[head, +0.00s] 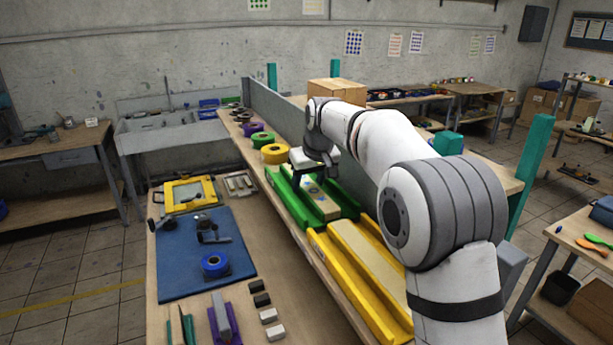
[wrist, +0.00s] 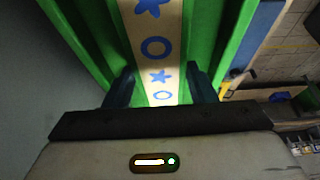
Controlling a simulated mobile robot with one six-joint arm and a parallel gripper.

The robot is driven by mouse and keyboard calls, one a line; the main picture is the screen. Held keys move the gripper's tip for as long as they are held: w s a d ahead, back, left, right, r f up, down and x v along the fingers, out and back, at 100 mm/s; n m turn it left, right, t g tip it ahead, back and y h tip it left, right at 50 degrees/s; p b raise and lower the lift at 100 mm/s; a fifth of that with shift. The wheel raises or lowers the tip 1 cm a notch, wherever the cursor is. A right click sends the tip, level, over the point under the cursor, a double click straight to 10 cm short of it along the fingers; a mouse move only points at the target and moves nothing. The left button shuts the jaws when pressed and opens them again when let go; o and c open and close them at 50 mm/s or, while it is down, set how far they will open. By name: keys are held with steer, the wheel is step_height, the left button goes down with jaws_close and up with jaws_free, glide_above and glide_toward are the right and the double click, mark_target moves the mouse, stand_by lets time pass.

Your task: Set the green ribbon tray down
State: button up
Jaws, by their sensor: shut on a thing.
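The green ribbon tray (head: 290,205) is a long green channel at the middle of the head view, over the raised shelf and behind the yellow tray. A cream strip (wrist: 158,45) with blue stars and rings runs along its middle in the wrist view. My gripper (head: 317,178) is over the tray in the head view. In the wrist view its dark fingers (wrist: 162,88) stand on either side of the strip, shut on the tray. I cannot tell whether the tray's underside touches the shelf.
A yellow tray (head: 365,275) lies in front on the same shelf. Yellow (head: 275,153) and green (head: 263,138) rolls stand behind. A grey upright panel (head: 280,115) runs along the shelf's far side. A blue mat (head: 190,265) with tools lies on the lower bench.

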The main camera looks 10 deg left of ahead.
steer(key=shift+f+b, duration=0.35)
steer(key=shift+f, duration=0.1)
stand_by(0.4)
steer(key=o, duration=1.5)
